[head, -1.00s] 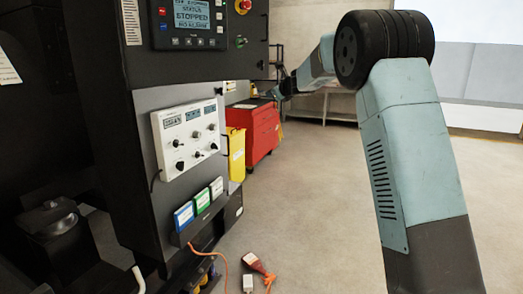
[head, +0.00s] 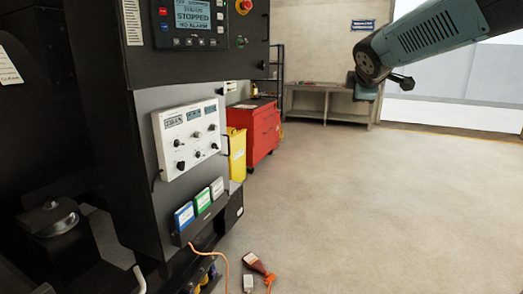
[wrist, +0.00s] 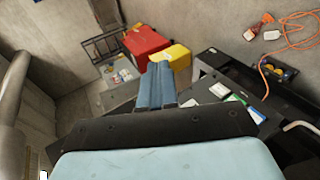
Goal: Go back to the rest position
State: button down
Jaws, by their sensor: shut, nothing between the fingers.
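My gripper (wrist: 159,68) shows in the wrist view as two blue fingers side by side, closed together with nothing between them. Beyond the fingertips are the floor, a yellow bin and a red cabinet. In the head view my arm (head: 425,38) comes in from the upper right, and its elbow part hangs over the open floor. My gripper's fingers cannot be made out clearly in the head view.
The black genset panel (head: 165,75) stands at left with a white control box (head: 188,138). Beyond it are the red cabinet (head: 256,128), yellow bin (head: 236,153) and a workbench (head: 320,103). An orange-cabled tool (head: 257,265) lies on the floor. The floor at centre and right is clear.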

jog(key=s+a+f+m+g, duration=0.1)
jog(key=s+f+m+g, duration=0.1)
jog(key=s+f+m, duration=0.3)
jog(key=s+a+f+m+g+y, duration=0.1)
jog(key=s+f+m, duration=0.4)
jog(key=s, duration=0.9)
jog(key=s+a+f+m+g+y, duration=0.1)
jog(key=s+f+m+g, duration=0.2)
jog(key=s, duration=0.7)
notch_tip(320, 180, down, 2)
jog(key=shift+f+m, duration=0.15)
jog(key=shift+m, duration=0.95)
jog(key=c, duration=1.8)
grip_release()
